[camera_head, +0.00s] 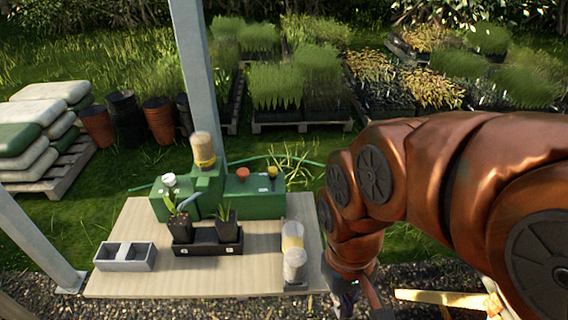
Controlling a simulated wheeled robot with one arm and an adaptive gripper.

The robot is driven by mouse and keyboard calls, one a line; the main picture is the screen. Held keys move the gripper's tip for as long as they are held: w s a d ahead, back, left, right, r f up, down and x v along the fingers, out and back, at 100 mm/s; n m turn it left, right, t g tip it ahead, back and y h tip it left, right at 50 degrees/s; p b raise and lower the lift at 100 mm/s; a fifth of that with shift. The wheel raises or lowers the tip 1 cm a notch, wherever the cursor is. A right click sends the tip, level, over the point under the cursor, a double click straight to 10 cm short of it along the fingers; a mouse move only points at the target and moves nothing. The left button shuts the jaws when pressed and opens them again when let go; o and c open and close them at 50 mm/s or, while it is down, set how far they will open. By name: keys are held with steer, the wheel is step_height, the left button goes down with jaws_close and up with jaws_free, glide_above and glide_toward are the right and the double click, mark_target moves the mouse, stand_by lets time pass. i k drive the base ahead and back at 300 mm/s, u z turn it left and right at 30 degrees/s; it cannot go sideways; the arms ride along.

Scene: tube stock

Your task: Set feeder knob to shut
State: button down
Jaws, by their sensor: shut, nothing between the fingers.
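A green machine (258,203) stands at the back of the pale table and looks like the feeder. An orange-red knob (243,173) sits on its top, with a small yellow knob (272,171) to its right. The direction either knob points is too small to tell. A tan-topped container with a yellow band (203,150) stands upright on the machine's middle. My gripper (352,292) hangs at the bottom edge, off the table's right side and well apart from the knobs. It is shut and empty; its tips are cut off by the frame.
A black tray (207,248) with potted plants sits in front of the machine. A grey post (190,70) rises behind. Bare table (190,283) lies in front.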

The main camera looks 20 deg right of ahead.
mark_target(272, 170)
steer(key=z, duration=0.05)
steer(key=k, duration=0.4)
steer(key=u, duration=1.1)
steer(key=i, duration=0.85)
steer(key=z, duration=0.8)
